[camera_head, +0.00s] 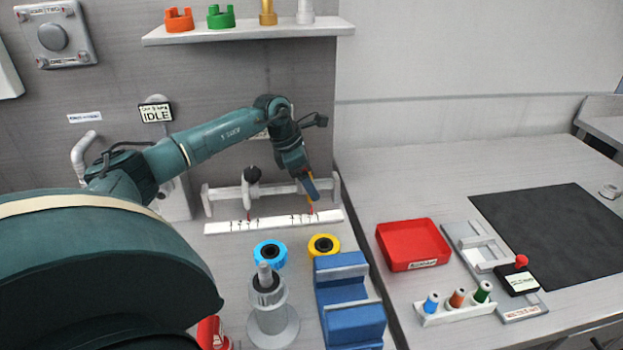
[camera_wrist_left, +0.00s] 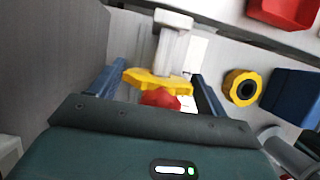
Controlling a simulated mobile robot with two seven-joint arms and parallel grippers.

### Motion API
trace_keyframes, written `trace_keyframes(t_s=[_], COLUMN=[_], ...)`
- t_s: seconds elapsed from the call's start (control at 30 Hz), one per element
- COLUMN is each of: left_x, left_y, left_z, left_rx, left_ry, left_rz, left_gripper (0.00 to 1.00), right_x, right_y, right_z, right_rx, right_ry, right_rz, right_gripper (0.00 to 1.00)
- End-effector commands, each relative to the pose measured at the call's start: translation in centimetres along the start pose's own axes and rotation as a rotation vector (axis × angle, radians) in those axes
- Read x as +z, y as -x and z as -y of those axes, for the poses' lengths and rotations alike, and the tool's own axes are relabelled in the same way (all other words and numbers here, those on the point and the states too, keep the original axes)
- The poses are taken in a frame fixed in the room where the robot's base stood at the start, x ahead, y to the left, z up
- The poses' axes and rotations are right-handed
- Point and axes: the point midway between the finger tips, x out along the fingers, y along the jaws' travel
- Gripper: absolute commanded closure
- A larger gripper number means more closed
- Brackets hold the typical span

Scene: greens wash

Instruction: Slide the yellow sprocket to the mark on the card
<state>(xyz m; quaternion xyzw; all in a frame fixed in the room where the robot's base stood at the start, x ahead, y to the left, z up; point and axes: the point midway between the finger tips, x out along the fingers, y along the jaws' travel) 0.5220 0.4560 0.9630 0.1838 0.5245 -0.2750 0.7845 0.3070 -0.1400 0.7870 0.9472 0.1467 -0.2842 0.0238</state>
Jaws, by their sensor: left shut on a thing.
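The yellow sprocket (camera_wrist_left: 158,82) is between the blue fingers of my left gripper (camera_wrist_left: 156,92) in the left wrist view, with a red part against it. In the head view my left gripper (camera_head: 311,188) is low at the right end of a white rail, and only a sliver of the sprocket (camera_head: 309,173) shows. The left gripper is shut on the sprocket. The long white card (camera_head: 275,226) lies in front of the rail, with several small marks along it. A red tip shows just above the card below the gripper. My right gripper is not in view.
A blue ring (camera_head: 270,252), a yellow ring (camera_head: 323,246), a grey spindle (camera_head: 272,315) and a blue block (camera_head: 349,310) stand in front of the card. A red tray (camera_head: 412,244) is to the right.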

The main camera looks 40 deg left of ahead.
Motion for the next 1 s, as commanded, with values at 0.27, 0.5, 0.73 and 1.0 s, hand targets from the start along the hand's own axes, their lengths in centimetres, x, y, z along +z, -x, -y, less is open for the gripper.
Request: trace_keyframes(t_s=[0.27, 0.5, 0.73, 1.0], left_x=[-0.3, -0.3, -0.3, -0.3], left_y=[0.2, 0.1, 0.1, 2.2], left_z=[0.0, 0.0, 0.0, -0.1], left_rx=[0.0, 0.0, 0.0, 0.004], left_ry=[-0.001, 0.0, 0.0, -0.001], left_rz=[0.0, -0.001, -0.001, 0.0], left_gripper=[0.65, 0.07, 0.02, 0.02], right_x=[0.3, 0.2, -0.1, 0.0], right_y=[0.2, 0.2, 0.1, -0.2], right_z=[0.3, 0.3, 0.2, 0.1], right_rx=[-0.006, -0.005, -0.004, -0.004], right_ry=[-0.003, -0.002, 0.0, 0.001], right_rz=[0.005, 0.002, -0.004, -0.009], right_gripper=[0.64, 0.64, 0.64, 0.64])
